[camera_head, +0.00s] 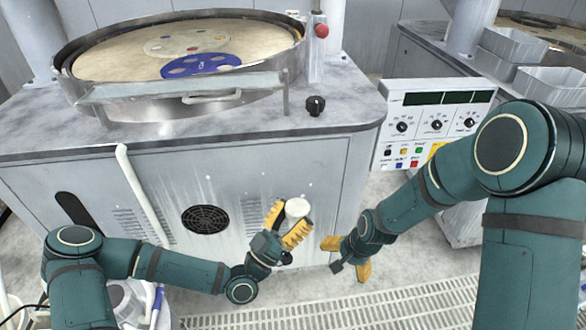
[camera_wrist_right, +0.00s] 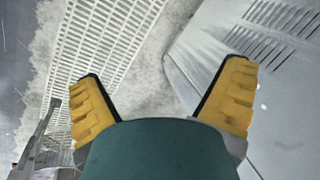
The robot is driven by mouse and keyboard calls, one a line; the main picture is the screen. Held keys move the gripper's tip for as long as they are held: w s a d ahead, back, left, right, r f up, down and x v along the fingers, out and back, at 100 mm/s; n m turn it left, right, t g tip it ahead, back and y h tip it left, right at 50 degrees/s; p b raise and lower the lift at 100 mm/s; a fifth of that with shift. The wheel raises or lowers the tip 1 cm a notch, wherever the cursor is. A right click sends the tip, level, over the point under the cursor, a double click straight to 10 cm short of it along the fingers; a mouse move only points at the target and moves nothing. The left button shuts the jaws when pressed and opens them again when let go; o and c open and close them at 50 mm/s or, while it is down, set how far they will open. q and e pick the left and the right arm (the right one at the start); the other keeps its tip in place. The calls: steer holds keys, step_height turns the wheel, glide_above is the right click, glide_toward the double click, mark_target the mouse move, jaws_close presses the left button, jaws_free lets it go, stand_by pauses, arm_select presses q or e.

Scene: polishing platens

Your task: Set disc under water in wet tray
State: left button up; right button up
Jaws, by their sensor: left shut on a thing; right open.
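My left gripper (camera_head: 292,214) is shut on a small white disc (camera_head: 298,206), held in front of the grey machine's front panel. The disc shows between the yellow fingers, with part of it hidden by them. My right gripper (camera_head: 345,259) is open and empty, low above the floor to the right of the left one. Its spread yellow fingers also show in the right wrist view (camera_wrist_right: 166,100). Two grey metal trays stand on the right bench: a far tray (camera_head: 512,60) and a near tray (camera_head: 553,74). I cannot tell which is the wet tray, nor see water in either.
A large round platen (camera_head: 115,66) with a blue carrier (camera_head: 203,66) lies on the machine top. A control panel (camera_head: 436,113) with knobs stands on the right, before the bench. My right arm covers part of that side. A floor grating (camera_head: 350,306) runs along the bottom.

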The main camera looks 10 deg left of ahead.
steer(key=w+a+r+m, duration=0.35)
steer(key=w+r, duration=0.25)
steer(key=r, duration=0.4)
step_height(320, 180, up, 19)
steer(key=m+g+h, duration=0.2)
steer(key=m+h, duration=0.1)
steer(key=m, duration=0.7)
glide_above(293, 207)
steer(key=shift+m, duration=0.25)
step_height(293, 207, down, 12)
steer(key=shift+r, duration=0.25)
steer(key=c, duration=1.4)
arm_select(q)
steer(key=o, duration=1.1)
arm_select(e)
steer(key=shift+o, duration=0.2)
arm_select(q)
steer(key=shift+o, duration=0.2)
